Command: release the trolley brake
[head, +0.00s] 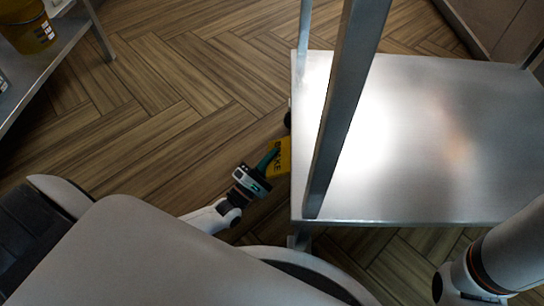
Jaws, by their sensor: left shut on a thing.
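The trolley (430,135) stands at the right, with a shiny metal shelf and grey uprights. A yellow brake tab (284,152) with dark lettering sticks out from the trolley's left side, low near the floor. My left gripper (270,163) reaches it from the lower left and is shut on it. The gripper covers part of the tab and its lettering. My right arm shows at the lower right, in front of the trolley's near edge, but its gripper is outside the view.
A metal shelf (62,40) at the upper left holds a yellow bucket (30,33). A dark wheel (288,119) shows at the trolley's left edge. The wooden floor (170,100) between the shelf and the trolley is clear. A cabinet edge (463,28) runs along the upper right.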

